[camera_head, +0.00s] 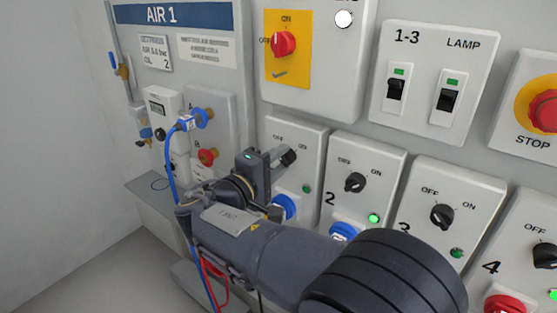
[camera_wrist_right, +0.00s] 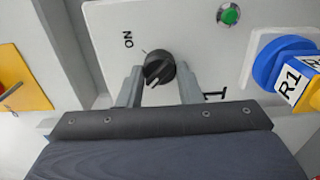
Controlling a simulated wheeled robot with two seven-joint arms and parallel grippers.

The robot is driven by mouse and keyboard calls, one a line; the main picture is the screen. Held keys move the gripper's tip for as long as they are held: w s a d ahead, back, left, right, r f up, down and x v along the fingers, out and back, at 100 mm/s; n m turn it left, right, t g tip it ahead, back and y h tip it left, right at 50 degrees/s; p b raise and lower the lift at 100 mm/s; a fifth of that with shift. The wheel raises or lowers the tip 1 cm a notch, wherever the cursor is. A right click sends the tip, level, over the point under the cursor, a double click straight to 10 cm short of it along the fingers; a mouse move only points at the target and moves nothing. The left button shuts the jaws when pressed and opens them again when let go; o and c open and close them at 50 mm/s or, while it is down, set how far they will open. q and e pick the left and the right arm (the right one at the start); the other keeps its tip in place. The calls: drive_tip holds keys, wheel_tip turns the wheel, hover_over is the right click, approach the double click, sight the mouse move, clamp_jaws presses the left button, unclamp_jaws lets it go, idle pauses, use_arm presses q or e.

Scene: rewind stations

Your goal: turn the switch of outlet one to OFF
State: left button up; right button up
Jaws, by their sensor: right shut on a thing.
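Outlet one is a light grey panel (camera_head: 312,145) with OFF and ON labels, left of outlet two. Its black rotary switch (camera_wrist_right: 158,68) sits between the two grey fingers of my right gripper (camera_wrist_right: 160,80), which is shut on it. In the head view the right gripper (camera_head: 274,160) reaches in from the lower right and partly covers the switch (camera_head: 289,157). In the wrist view the ON label is left of the knob; the OFF label does not show there. A green lamp (camera_wrist_right: 228,14) is beside the switch. My left gripper is not in view.
A blue plug (camera_wrist_right: 284,64) tagged R1 is close to the gripper. Outlet two's switch (camera_head: 355,182) and outlet three's switch (camera_head: 442,216) are to the right. A red switch on a yellow plate (camera_head: 290,75) is above. A blue hose (camera_head: 170,175) hangs at the left.

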drive_tip(key=o, duration=1)
drive_tip(key=shift+b+v, duration=0.35)
drive_tip(key=shift+v, duration=3.6)
drive_tip(key=shift+a+f, duration=0.1)
